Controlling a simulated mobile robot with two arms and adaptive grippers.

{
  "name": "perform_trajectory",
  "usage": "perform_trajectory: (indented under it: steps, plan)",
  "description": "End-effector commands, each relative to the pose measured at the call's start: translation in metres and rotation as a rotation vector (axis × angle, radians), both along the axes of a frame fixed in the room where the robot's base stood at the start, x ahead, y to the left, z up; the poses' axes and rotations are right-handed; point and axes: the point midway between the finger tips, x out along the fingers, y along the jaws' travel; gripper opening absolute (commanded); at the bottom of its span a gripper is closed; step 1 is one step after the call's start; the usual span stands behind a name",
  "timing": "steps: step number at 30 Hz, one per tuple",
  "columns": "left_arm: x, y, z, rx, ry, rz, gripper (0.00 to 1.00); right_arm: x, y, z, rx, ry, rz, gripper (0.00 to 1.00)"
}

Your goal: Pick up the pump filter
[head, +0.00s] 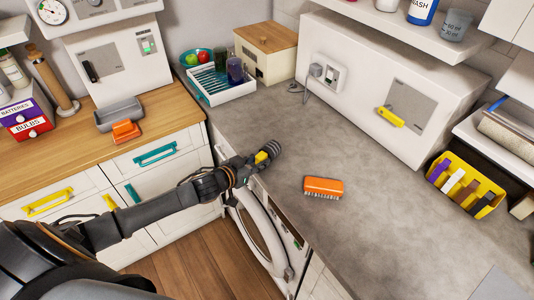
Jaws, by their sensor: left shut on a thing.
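My left gripper (262,160) reaches in from the left and is over the front edge of the grey countertop, above the white front-loading machine (262,232). It is shut on a small dark, ribbed, rounded piece with a yellow part, which looks like the pump filter (273,147). The fingers hide part of it. The machine's round door rim shows below the counter, and my arm covers part of the machine's front. My right gripper is not in view.
An orange brush (323,187) lies on the grey countertop (375,215), right of the gripper. A yellow caddy (452,205) stands at the right. A white tray (222,88) and a wood-lidded box (266,50) stand at the back. The counter's middle is mostly clear.

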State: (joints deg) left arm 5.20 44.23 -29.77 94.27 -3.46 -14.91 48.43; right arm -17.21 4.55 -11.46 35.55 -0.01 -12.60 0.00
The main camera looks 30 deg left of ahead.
Motion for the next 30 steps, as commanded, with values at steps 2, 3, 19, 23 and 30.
perform_trajectory:
  steps: [2,3,19,23,30]
  plan:
    - [0.000,0.000,0.001,0.000,-0.001,0.000,0.00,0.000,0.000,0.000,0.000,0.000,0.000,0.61]
    - [0.000,0.000,0.001,0.000,-0.001,0.000,0.00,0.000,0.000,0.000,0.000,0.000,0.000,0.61]
    - [-0.029,-0.010,0.065,0.001,-0.002,-0.004,0.00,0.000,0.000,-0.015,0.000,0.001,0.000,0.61]
    - [-0.051,-0.018,0.092,0.001,-0.001,-0.005,0.00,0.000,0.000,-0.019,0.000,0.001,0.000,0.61]
    - [-0.099,-0.034,0.111,-0.001,0.001,-0.002,0.00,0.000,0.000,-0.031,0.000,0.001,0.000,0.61]
